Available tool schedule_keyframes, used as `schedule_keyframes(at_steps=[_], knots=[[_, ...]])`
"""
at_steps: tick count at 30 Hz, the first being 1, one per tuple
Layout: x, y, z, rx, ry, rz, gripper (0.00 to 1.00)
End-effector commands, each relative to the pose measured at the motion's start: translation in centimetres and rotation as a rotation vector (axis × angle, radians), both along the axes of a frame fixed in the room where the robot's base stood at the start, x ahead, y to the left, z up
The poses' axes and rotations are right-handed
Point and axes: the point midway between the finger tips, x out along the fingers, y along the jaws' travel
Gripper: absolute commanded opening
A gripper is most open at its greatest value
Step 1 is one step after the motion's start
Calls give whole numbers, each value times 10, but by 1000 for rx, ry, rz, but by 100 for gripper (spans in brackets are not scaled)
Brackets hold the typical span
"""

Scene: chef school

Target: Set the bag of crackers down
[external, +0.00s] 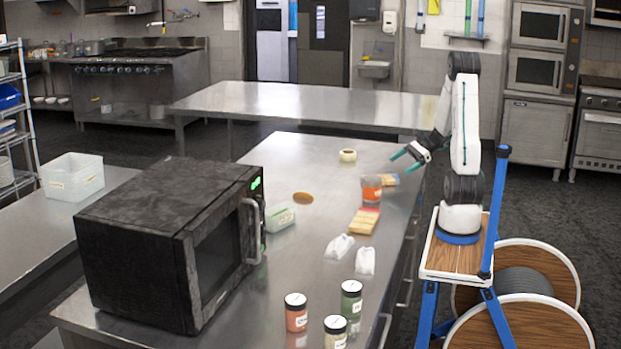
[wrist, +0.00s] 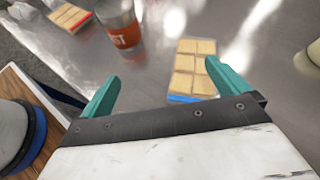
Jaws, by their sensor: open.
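A bag of crackers with a blue edge (wrist: 195,70) lies on the steel table in the wrist view, ahead of my gripper (wrist: 162,74) and near its right finger. In the external view, a tan pack (external: 389,180) shows beside the orange cup, below my gripper (external: 405,162). My jaws are open and apart, with nothing held between them. A second cracker pack, with a red edge (external: 363,220), lies nearer the microwave; it also shows at the upper left of the wrist view (wrist: 70,17).
An orange-labelled cup (external: 371,189) stands between the two packs. A tape roll (external: 347,155), a brown oval item (external: 303,197), two white items (external: 340,246) and several jars (external: 296,313) are on the table. A black microwave (external: 150,240) fills its near left. The table's far left is clear.

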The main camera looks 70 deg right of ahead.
Motion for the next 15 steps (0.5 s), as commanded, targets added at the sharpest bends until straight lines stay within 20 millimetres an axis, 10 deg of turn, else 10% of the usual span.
schedule_keyframes(at_steps=[6, 15], knots=[[22, 121, 44, -331, -6, 587, 100], [-17, 233, 81, -812, -117, 1331, 100]])
